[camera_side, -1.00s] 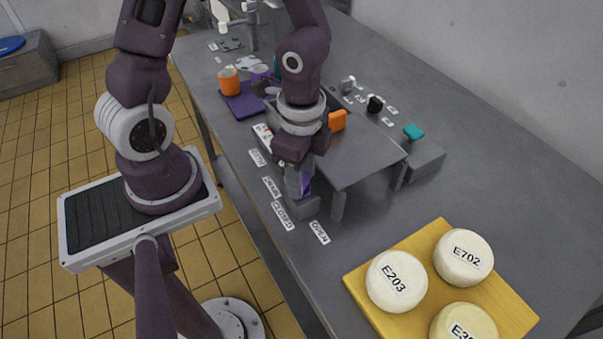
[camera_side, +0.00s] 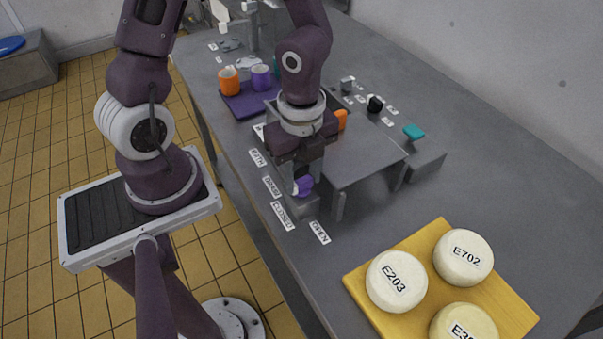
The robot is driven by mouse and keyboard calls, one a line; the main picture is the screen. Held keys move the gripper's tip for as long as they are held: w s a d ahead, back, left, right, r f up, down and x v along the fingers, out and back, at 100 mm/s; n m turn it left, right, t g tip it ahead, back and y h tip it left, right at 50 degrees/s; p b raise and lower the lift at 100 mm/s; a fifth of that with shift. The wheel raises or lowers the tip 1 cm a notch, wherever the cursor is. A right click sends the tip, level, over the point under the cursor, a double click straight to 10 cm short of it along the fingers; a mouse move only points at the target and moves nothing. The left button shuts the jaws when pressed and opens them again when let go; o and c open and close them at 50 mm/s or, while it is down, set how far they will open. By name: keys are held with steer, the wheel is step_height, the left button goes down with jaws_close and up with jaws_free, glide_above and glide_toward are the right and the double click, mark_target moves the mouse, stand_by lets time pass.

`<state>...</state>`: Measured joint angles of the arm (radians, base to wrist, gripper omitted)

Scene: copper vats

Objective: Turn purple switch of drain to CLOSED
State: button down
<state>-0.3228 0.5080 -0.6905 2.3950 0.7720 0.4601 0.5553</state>
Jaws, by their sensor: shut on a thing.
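The purple switch (camera_side: 304,185) sits on a low grey block (camera_side: 303,204) at the front edge of the table. My gripper (camera_side: 302,178) points down over it and is shut on it. The fingers and the gripper body hide much of the switch. The CLOSED label (camera_side: 283,215) lies on the table left of the block, and the OPEN label (camera_side: 319,232) lies right of it. A DRAIN label (camera_side: 272,187) lies further left along the edge. I cannot tell exactly which way the switch points.
A grey raised platform (camera_side: 365,150) stands just behind my gripper. A teal switch (camera_side: 413,131), a black knob (camera_side: 375,104) and an orange switch (camera_side: 342,118) are around it. Mugs stand on a purple mat (camera_side: 245,104). A yellow board (camera_side: 355,280) holds three labelled cheese-like rounds.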

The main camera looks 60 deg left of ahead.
mark_target(302, 180)
stand_by(0.4)
steer(key=c, duration=0.8)
jaws_free()
steer(key=shift+c, duration=0.2)
step_height(302, 180, up, 7)
steer(key=shift+w+r, duration=0.1)
steer(key=shift+r, duration=0.45)
